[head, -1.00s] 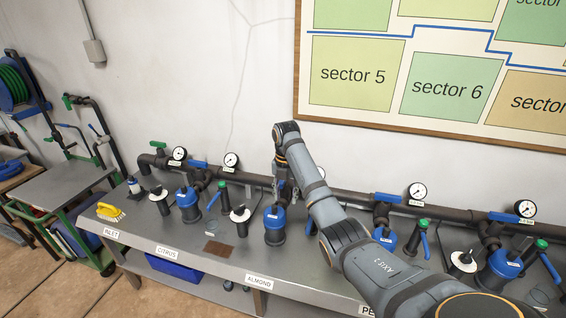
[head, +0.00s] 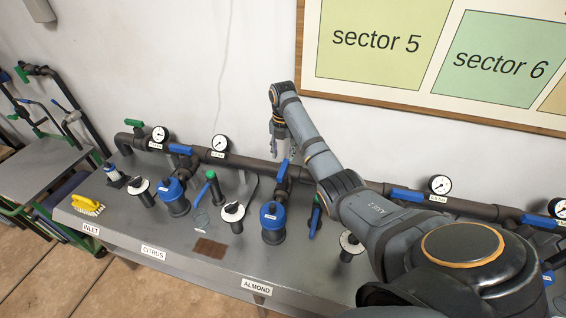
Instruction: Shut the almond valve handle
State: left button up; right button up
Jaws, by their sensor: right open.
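The ALMOND label (head: 256,287) is on the bench's front edge. Behind it a blue lever handle (head: 282,172) stands out from the pipe above a blue-topped filter (head: 272,217); I take it for the almond valve handle. It points toward the front, unlike the blue handles lying along the main pipe. My right gripper (head: 281,153) is open and points down, just above and behind this handle in the picture. Its fingers look empty; whether they touch the handle I cannot tell. My left gripper is not in view.
A citrus-side blue handle (head: 180,149) and another blue handle (head: 407,195) lie along the pipe (head: 240,163). Pressure gauges (head: 220,143) stand behind it. A yellow brush (head: 88,204) and brown patch (head: 210,248) are on the bench. My right arm hides the bench's right part.

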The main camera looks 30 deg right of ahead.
aim_at(283, 168)
jog(key=f, duration=0.4)
jog(key=shift+w+d+f+p, duration=0.1)
jog(key=shift+w+d+p, duration=0.25)
jog(key=shift+p, duration=0.05)
notch_tip(283, 168, down, 2)
jog(key=shift+a+f, duration=0.1)
jog(key=shift+a, duration=0.05)
jog(key=shift+s+f, duration=0.1)
jog(key=shift+f, duration=0.05)
jog(key=shift+a+f, duration=0.1)
jog(key=shift+f, duration=0.1)
jog(key=shift+c, duration=1)
jog(key=c, duration=0.5)
grip_shut()
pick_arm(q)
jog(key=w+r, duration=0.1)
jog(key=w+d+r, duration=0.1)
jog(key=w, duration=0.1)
